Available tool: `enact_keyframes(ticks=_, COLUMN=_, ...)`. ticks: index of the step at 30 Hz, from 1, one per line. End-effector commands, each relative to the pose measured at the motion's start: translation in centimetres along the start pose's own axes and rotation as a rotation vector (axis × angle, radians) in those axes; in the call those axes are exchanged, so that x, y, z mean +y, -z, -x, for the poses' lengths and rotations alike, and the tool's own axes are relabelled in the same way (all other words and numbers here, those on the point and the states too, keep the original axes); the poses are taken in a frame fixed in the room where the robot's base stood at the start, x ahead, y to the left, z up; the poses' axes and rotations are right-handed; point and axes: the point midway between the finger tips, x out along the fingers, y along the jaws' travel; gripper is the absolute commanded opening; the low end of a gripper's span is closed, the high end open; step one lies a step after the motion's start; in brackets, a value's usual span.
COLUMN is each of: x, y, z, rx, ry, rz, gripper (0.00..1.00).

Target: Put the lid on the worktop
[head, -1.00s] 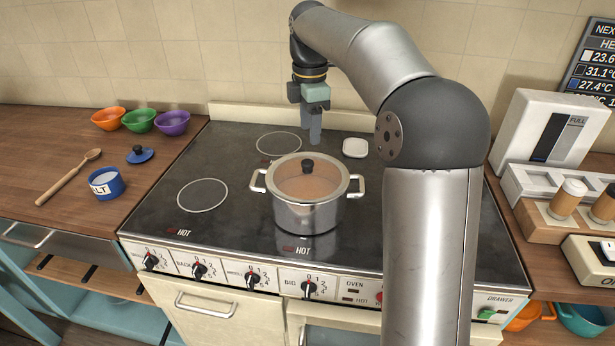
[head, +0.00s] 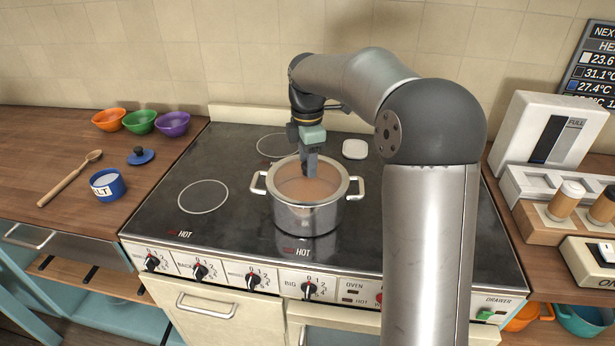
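The steel pot (head: 306,217) stands on the front right part of the hob with a glass lid (head: 290,186) on it, and brown contents show through the glass. My gripper (head: 309,172) points down over the middle of the lid, its fingers at the spot of the lid's black knob. The fingers hide the knob, and their gap cannot be made out. The wooden worktop (head: 60,140) lies left of the hob. A small blue lid with a dark knob (head: 141,156) lies on it.
On the left worktop are a blue salt pot (head: 107,186), a wooden spoon (head: 68,180) and orange, green and purple bowls (head: 142,121). A white square item (head: 355,149) lies at the back of the hob. Two HOT marks show at the hob's front.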

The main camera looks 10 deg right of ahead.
Motion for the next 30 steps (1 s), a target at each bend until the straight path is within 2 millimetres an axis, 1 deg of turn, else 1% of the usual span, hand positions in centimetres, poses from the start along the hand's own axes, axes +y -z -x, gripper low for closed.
enact_keyframes(ticks=1, x=0.0, y=0.0, z=0.0, rx=0.000, ry=0.000, rz=0.000, gripper=0.35)
enact_keyframes(ticks=2, x=0.0, y=0.0, z=0.0, rx=0.000, ry=0.000, rz=0.000, gripper=0.27)
enact_keyframes(ticks=3, x=0.0, y=0.0, z=0.0, rx=0.000, ry=0.000, rz=0.000, gripper=0.16)
enact_keyframes(ticks=5, x=0.0, y=0.0, z=0.0, rx=0.000, ry=0.000, rz=0.000, gripper=0.00)
enact_keyframes(ticks=15, x=0.0, y=0.0, z=0.2, rx=0.000, ry=-0.001, rz=0.000, gripper=0.00)
enact_keyframes(ticks=20, x=0.1, y=0.0, z=1.2, rx=0.000, ry=-0.003, rz=0.000, gripper=0.00)
enact_keyframes(ticks=23, x=0.1, y=0.0, z=2.6, rx=0.000, ry=-0.005, rz=0.001, gripper=0.00)
enact_keyframes(ticks=24, x=0.1, y=0.0, z=3.4, rx=0.000, ry=-0.005, rz=0.001, gripper=0.00)
enact_keyframes(ticks=26, x=-1.0, y=-0.1, z=4.5, rx=-0.003, ry=-0.007, rz=0.000, gripper=0.00)
enact_keyframes(ticks=30, x=-3.9, y=-0.1, z=7.7, rx=-0.003, ry=-0.007, rz=-0.001, gripper=0.00)
